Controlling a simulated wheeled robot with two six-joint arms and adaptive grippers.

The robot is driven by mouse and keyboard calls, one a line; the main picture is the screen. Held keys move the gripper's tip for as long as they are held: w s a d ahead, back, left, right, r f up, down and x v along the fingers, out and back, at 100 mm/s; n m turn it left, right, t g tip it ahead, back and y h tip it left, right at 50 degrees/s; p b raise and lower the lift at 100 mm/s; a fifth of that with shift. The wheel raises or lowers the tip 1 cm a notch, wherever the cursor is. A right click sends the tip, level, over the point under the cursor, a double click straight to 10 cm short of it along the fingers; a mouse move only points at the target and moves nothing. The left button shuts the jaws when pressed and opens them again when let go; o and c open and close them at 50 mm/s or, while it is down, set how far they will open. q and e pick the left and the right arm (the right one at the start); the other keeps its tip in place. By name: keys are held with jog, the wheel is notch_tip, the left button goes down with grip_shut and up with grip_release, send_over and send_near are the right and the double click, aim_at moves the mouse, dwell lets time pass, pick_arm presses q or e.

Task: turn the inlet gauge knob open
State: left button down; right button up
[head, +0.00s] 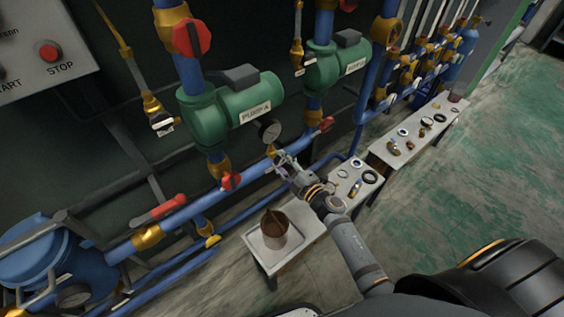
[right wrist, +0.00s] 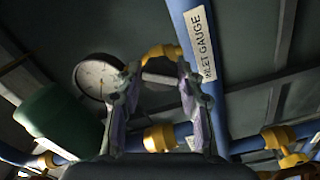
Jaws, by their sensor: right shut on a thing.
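The inlet gauge (head: 269,130) is a round pale dial on the blue pipe below the green pump A. It also shows in the right wrist view (right wrist: 98,77), left of the fingers. A label reading INLET GAUGE (right wrist: 200,43) is on the blue pipe there. My right gripper (head: 281,163) is at the small valve just under the gauge. In the right wrist view its fingertips (right wrist: 157,76) are shut on the gauge knob, which they mostly hide; a brass fitting (right wrist: 162,51) shows just beyond them. The knob's exact angle cannot be told. My left gripper is not in view.
Red valve handles (head: 230,181) and blue pipes (head: 185,211) lie close around the gripper. Low benches with loose fittings (head: 414,136) run to the right. The green floor (head: 450,180) is clear.

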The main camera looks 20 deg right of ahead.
jog(key=n, duration=0.2)
jog(key=shift+f+n, duration=0.1)
jog(key=shift+n, duration=1)
jog(key=shift+n+b, duration=0.4)
jog(key=shift+n, duration=0.7)
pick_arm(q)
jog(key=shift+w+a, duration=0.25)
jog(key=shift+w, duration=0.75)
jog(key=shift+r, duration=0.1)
pick_arm(e)
jog(key=shift+n, duration=0.3)
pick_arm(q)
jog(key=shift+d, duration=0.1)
